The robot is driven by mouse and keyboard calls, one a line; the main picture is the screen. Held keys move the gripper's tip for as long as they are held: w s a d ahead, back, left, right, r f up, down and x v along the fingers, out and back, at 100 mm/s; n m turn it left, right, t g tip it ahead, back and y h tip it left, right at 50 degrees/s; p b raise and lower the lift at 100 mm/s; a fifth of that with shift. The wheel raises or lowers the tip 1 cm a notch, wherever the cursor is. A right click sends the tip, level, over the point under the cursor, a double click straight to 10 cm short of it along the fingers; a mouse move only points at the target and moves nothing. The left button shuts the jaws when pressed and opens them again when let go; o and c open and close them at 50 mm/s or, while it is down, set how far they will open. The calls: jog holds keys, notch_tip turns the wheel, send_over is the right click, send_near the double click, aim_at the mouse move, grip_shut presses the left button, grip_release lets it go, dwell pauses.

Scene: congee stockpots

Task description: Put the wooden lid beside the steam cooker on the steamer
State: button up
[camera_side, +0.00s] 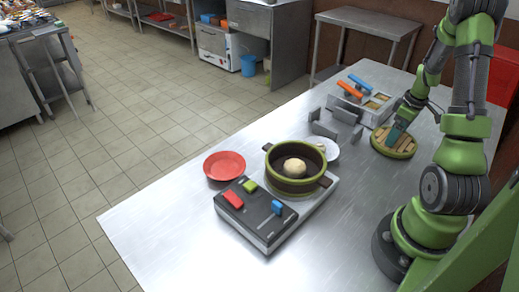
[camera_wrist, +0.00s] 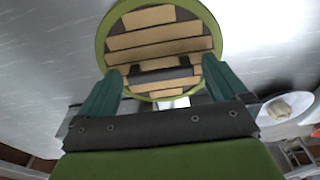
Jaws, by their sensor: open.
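The wooden lid (camera_side: 394,142) is round, with light slats and a green rim, and lies flat on the steel table at the right. In the wrist view the lid (camera_wrist: 160,20) fills the top, with a dark bar handle (camera_wrist: 161,76) across it. My gripper (camera_side: 395,135) is just over the lid; in the wrist view its teal fingers (camera_wrist: 158,84) are apart, one on each side of the handle. I cannot tell whether they touch it. The steamer (camera_side: 296,169) is a round green-rimmed pot, uncovered, with a pale bun (camera_side: 294,168) inside, standing on the cooker (camera_side: 262,216).
A red plate (camera_side: 224,165) lies left of the steamer and a white plate (camera_side: 329,149) right behind it. Grey metal dividers (camera_side: 335,125) and a tray of compartments with orange and blue handles (camera_side: 365,98) stand farther back. The table's front left is clear.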

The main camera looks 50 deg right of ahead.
jog(key=c, duration=1.1)
jog(key=shift+r, duration=0.6)
notch_tip(320, 180, up, 2)
jog(key=shift+r, duration=0.1)
jog(key=shift+s+a+r, duration=0.15)
jog(key=shift+s+a, duration=0.15)
jog(key=shift+a, duration=0.3)
jog(key=shift+s+a+r+m, duration=0.9)
jog(key=shift+s+a, duration=2.6)
jog(key=shift+a, duration=2.9)
jog(key=w+a+r+m, duration=0.1)
jog(key=w+r, duration=0.2)
jog(key=w, duration=0.4)
jog(key=w+a+r+m, duration=0.1)
jog(key=w+r+m, duration=0.1)
jog(key=w+r, duration=0.35)
jog(key=w+a+r+n, duration=0.1)
jog(key=w+a+n, duration=0.1)
jog(key=w+a, duration=0.7)
jog(key=w+a+r+n, duration=0.1)
jog(key=w+a+n, duration=0.25)
jog(key=a, duration=0.55)
jog(key=s+a+r, duration=0.1)
jog(key=s+a, duration=0.2)
jog(key=s, duration=0.2)
jog(key=shift+m, duration=0.35)
jog(key=shift+d+f, duration=0.2)
jog(key=shift+f, duration=3.05)
